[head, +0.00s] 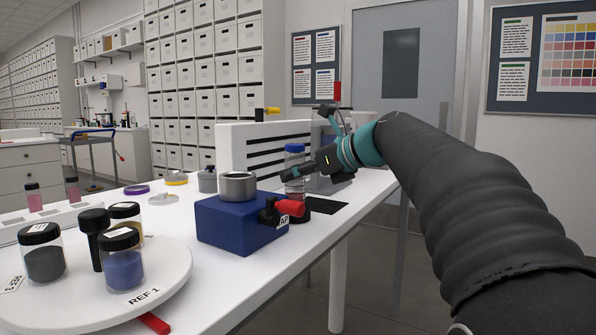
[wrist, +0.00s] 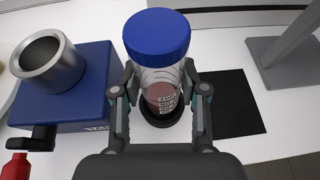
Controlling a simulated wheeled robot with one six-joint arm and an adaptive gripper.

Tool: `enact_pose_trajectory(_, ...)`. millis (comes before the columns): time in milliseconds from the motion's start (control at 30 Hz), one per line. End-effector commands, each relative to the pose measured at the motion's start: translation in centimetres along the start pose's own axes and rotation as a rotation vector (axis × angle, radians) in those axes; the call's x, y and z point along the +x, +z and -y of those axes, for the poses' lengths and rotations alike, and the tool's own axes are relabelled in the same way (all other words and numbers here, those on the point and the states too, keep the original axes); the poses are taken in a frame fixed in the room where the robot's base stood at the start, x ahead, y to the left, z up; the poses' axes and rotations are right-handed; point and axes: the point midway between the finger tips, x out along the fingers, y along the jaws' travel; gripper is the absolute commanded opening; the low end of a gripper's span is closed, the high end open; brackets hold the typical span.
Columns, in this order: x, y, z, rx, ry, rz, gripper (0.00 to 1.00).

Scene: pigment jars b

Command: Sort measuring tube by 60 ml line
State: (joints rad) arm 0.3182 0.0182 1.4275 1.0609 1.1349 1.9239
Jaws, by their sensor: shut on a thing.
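The measuring tube (wrist: 160,80) is clear with a blue cap and printed marks that I cannot read. It holds reddish-brown material in its lower part. In the wrist view it stands between the fingers of my gripper (wrist: 160,92), which are shut on its sides. A dark round base shows around its foot. In the head view the tube (head: 294,160) looks upright beyond the blue block, and my gripper (head: 297,172) reaches it from the right. The 60 ml line cannot be made out.
A blue block (head: 225,222) with a metal cup (head: 237,186) and red-handled valve stands close left of the tube. A black mat (wrist: 236,105) lies right of it. A white slotted panel (head: 230,150) stands behind. A round tray (head: 170,285) with jars is at front left.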

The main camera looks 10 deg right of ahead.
Motion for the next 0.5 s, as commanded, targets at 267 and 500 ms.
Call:
enact_pose_trajectory(267, 0.21, -0.52, -0.01, -0.001, 0.0, 0.001, 0.45)
enact_pose_trajectory(500, 0.19, -0.47, 0.0, -0.001, 0.0, 0.0, 0.72)
